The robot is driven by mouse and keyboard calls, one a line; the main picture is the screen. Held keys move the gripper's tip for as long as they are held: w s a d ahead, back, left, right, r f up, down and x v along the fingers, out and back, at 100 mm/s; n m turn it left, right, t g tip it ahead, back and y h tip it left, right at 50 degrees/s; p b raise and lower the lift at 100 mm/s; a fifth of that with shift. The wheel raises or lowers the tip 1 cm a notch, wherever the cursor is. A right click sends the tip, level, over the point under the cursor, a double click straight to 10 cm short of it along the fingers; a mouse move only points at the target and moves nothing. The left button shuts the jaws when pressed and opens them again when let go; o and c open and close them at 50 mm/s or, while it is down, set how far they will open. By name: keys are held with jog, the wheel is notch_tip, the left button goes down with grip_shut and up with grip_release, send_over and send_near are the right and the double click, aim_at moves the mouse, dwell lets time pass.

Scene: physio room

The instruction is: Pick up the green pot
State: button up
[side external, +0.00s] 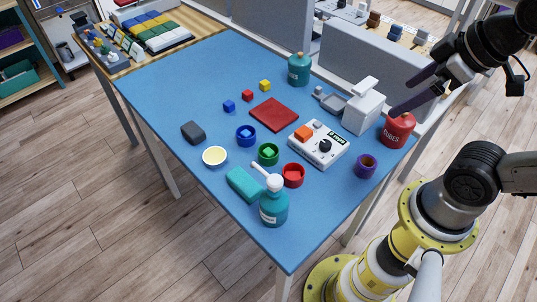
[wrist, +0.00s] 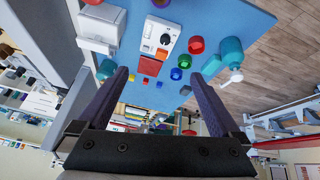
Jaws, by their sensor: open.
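The green pot (side external: 268,158) is a small round open cup on the blue table, between a blue pot (side external: 246,140) and a red pot (side external: 293,180). Something green, apparently a small cube, sits inside it. In the wrist view the green pot (wrist: 176,74) shows small, between the finger tips and nearer the right finger. My gripper (side external: 401,99) is open and empty, high at the right of the side view, well away from the green pot. Its two dark fingers (wrist: 160,74) are spread wide in the wrist view.
A teal pump bottle (side external: 273,207) and a teal block (side external: 243,184) stand close in front of the green pot. A white device (side external: 319,146), a red jar (side external: 397,130) and a purple cup (side external: 365,167) lie to its right. The table's far left (side external: 170,85) is clear.

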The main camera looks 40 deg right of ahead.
jog(key=w+r+n, duration=0.3)
jog(key=w+n, duration=0.1)
jog(key=n, duration=0.1)
jog(key=n+g, duration=0.5)
jog(key=n, duration=0.8)
send_over(269, 147)
jog(key=s, duration=0.1)
notch_tip(269, 147, down, 12)
jog(key=shift+g, duration=0.4)
jog(key=shift+s+a+f, duration=0.1)
jog(key=shift+a+f, duration=0.15)
jog(key=shift+f, duration=2.45)
jog(key=shift+s+a+f, duration=0.1)
jog(key=shift+a+f, duration=0.15)
jog(key=shift+f, duration=2.45)
jog(key=shift+s+a+f, duration=0.1)
jog(key=shift+a+f, duration=0.15)
jog(key=shift+f, duration=2.45)
